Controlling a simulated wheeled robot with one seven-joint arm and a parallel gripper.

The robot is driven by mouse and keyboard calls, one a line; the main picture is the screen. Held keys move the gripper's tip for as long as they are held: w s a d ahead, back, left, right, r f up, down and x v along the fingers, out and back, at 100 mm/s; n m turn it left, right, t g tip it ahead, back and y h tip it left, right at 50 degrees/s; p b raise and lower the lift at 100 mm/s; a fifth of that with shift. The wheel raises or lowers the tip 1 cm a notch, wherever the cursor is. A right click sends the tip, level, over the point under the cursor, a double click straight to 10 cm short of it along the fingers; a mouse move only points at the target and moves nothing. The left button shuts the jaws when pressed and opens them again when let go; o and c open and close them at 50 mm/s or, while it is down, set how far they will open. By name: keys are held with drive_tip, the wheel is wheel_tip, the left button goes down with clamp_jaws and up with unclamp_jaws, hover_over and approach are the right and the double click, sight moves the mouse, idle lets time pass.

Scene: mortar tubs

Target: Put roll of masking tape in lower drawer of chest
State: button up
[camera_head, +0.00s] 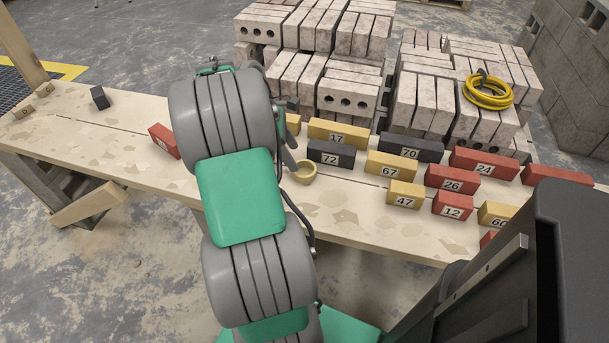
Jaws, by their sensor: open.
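A small tan-yellow ring, which looks like the roll of masking tape (304,173), lies on the pale workbench just right of my arm. My gripper (289,152) is mostly hidden behind my arm's grey and green links. A dark grey part of it shows just left of the ring, close to it. It is open. I cannot tell whether it touches the ring. No chest or drawer can be made out in this view.
Numbered blocks in red, yellow and dark grey, such as the yellow block 67 (390,165), crowd the bench (350,215) right of the ring. Brick stacks (350,95) stand behind. A yellow coiled hose (488,90) lies on one. A red block (163,140) lies left of my arm.

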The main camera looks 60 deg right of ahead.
sight(306, 173)
drive_tip(key=b+x, duration=0.2)
drive_tip(key=x, duration=0.4)
drive_tip(key=shift+s+d+f+b, duration=0.1)
drive_tip(key=shift+d+f+b, duration=0.1)
drive_tip(key=shift+f+b, duration=0.1)
drive_tip(key=shift+r, duration=0.1)
drive_tip(key=shift+c, duration=0.3)
drive_tip(key=c, duration=1.2)
